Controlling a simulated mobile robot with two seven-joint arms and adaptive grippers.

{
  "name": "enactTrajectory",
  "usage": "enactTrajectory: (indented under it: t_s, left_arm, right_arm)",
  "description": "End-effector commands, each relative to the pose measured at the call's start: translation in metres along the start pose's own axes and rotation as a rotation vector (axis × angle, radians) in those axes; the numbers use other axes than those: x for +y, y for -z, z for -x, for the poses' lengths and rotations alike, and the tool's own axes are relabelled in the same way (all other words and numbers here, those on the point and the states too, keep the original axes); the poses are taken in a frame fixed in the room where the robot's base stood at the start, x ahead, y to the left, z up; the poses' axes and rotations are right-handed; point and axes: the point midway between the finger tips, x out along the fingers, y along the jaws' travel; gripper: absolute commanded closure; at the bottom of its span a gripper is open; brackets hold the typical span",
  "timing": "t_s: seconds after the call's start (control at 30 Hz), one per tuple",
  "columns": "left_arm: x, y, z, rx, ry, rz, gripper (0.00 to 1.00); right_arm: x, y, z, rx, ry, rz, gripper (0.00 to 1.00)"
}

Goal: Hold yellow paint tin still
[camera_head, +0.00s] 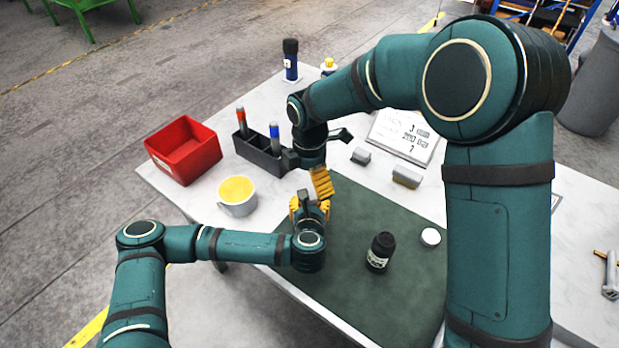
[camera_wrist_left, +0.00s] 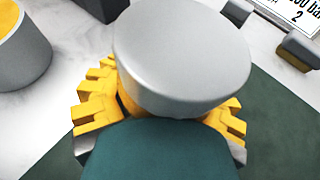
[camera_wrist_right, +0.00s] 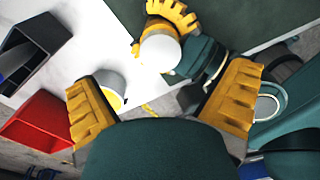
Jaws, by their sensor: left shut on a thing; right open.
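The yellow paint tin (camera_head: 237,193) is a grey round tin with a yellow top. It stands upright on the white table, left of the grippers. It also shows in the left wrist view (camera_wrist_left: 20,48) and, partly, in the right wrist view (camera_wrist_right: 105,80). My left gripper (camera_head: 309,210) is shut on a pale grey round-topped piece (camera_wrist_left: 182,55) at the green mat's edge, apart from the tin. That piece's lower part is hidden. My right gripper (camera_head: 321,184) is open and empty just above the left one; one of its fingers is hard to see in the head view.
A red bin (camera_head: 184,149) and a dark holder (camera_head: 258,155) with markers stand behind the tin. On the green mat (camera_head: 340,240) are a black bottle (camera_head: 380,252) and a white round lid (camera_head: 430,237). Grey blocks (camera_head: 406,176) and a printed sheet (camera_head: 403,135) lie behind.

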Motion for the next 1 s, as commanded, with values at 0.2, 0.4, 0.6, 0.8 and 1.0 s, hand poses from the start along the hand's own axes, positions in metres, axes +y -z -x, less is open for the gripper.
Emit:
enactTrajectory:
  t_s: [0.2,0.4,0.6,0.8,1.0]
  left_arm:
    - [0.0,-0.001,0.0,-0.002,0.0,0.001,1.0]
    - [0.0,-0.001,0.0,-0.002,0.0,0.0,1.0]
    - [0.0,-0.001,0.0,-0.002,0.0,0.0,1.0]
    - [0.0,-0.001,0.0,-0.002,0.0,0.001,1.0]
    - [0.0,-0.001,0.0,-0.002,0.0,0.001,1.0]
  right_arm:
    - [0.0,0.0,0.003,0.0,-0.001,0.0,0.0]
    - [0.001,0.0,0.028,0.0,-0.004,0.0,0.0]
    - [0.001,-0.001,0.07,0.0,-0.006,-0.001,0.0]
    - [0.001,-0.001,0.103,0.0,-0.003,-0.001,0.0]
    - [0.0,0.0,0.118,0.0,0.0,0.0,0.0]
